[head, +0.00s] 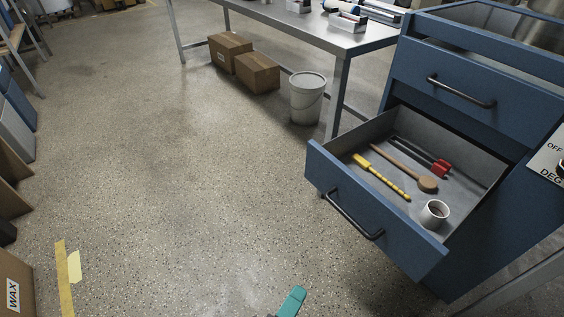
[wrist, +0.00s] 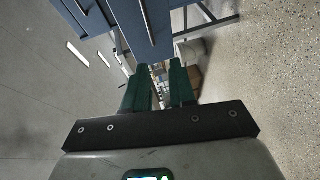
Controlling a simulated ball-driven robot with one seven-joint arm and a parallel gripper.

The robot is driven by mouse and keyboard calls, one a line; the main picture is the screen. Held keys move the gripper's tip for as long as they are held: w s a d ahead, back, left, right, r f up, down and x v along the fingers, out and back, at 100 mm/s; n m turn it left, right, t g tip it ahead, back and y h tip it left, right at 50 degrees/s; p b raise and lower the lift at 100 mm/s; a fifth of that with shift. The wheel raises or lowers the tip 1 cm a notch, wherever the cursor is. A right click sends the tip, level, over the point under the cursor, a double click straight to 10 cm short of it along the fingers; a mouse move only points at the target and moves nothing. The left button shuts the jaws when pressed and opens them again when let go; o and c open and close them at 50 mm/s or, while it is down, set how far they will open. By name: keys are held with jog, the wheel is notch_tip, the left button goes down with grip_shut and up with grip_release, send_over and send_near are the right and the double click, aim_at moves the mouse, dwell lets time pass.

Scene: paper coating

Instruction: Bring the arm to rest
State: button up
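My gripper (wrist: 159,72) shows in the wrist view as two green fingers on a dark bar. The fingers stand apart with nothing between them. In the head view only a teal finger part of my gripper (head: 292,302) shows at the bottom edge, over the floor, in front of and below the open drawer (head: 330,172). The rest of my arm is out of the head view. In the wrist view the blue drawer fronts (wrist: 140,20) stand ahead, beyond the fingers, and the picture is turned on its side.
The drawer juts from the blue cabinet (head: 425,55) and holds a yellow tool (head: 382,178), a wooden spoon (head: 427,184), a red-ended tool (head: 440,168) and a white cup (head: 434,213). A bucket (head: 306,100) and two cartons (head: 257,72) stand behind.

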jog(key=s+d+f+m+g+y, duration=0.1)
jog(key=s+d+f+m+g, duration=0.2)
jog(key=d, duration=0.4)
jog(key=s+d+f+m+g+y, duration=0.1)
jog(key=d+f+m+g, duration=0.2)
jog(key=d, duration=0.4)
jog(key=s+d+f+m+g+y, duration=0.1)
jog(key=s+d+f+m+g, duration=0.1)
jog(key=d+f+g, duration=0.45)
jog(key=s+d+r+m+y, duration=0.25)
jog(key=s+d+y, duration=0.2)
jog(key=s, duration=0.25)
notch_tip(320, 180, up, 20)
jog(key=p, duration=2)
jog(key=shift+s+d+m, duration=0.2)
jog(key=shift+s+m, duration=0.1)
jog(key=shift+m, duration=0.05)
